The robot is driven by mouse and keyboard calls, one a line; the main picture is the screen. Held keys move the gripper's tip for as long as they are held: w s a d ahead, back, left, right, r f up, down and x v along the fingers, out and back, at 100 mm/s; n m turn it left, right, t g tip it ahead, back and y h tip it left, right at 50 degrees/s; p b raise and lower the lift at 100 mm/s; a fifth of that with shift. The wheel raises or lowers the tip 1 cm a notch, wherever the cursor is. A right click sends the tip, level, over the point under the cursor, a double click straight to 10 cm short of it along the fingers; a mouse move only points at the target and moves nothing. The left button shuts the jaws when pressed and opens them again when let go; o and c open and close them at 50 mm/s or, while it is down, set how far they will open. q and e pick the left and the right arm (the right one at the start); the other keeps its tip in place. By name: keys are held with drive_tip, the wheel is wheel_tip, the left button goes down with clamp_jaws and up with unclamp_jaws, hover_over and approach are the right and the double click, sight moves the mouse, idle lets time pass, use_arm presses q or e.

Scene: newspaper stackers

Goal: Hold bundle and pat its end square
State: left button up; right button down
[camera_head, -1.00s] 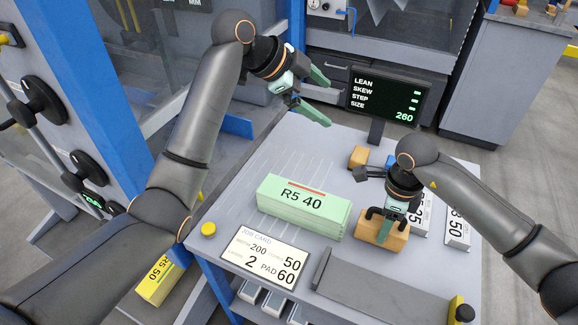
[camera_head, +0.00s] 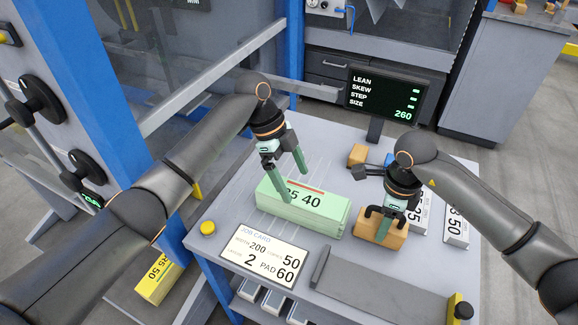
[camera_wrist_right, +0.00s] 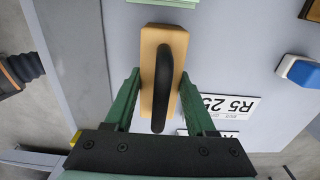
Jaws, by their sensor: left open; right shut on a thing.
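The pale green bundle (camera_head: 318,212), marked R5 40, lies on the grey table, its label partly hidden by my left gripper. My left gripper (camera_head: 287,180) is open, pointing down at the bundle's left half with its fingers apart; whether they touch it I cannot tell.
A job card (camera_head: 264,255) lies in front of the bundle. A monitor (camera_head: 385,95) reading 260 stands behind. A grey channel (camera_head: 375,298) runs along the front right.

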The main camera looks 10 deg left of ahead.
sight(306, 204)
use_arm(q)
drive_tip(key=x, duration=0.8)
drive_tip(key=shift+d+f, duration=0.2)
drive_tip(key=shift+f, duration=0.15)
drive_tip(key=shift+c, duration=0.2)
clamp_jaws()
idle(0.6)
drive_tip(key=shift+r, duration=0.1)
use_arm(e)
drive_tip(key=shift+w+a, duration=0.25)
drive_tip(key=shift+a, duration=0.5)
drive_tip(key=shift+w+a, duration=0.2)
drive_tip(key=shift+a, duration=0.55)
use_arm(q)
drive_tip(key=shift+s+d, duration=0.1)
drive_tip(key=shift+d, duration=0.1)
use_arm(e)
drive_tip(key=shift+a+r, duration=0.1)
drive_tip(key=shift+a, duration=0.2)
idle(0.7)
use_arm(q)
drive_tip(key=shift+a, duration=0.15)
use_arm(e)
drive_tip(key=shift+s+d, duration=0.25)
drive_tip(key=shift+d, duration=0.7)
drive_tip(key=shift+s+d, duration=0.2)
drive_tip(key=shift+d, duration=0.75)
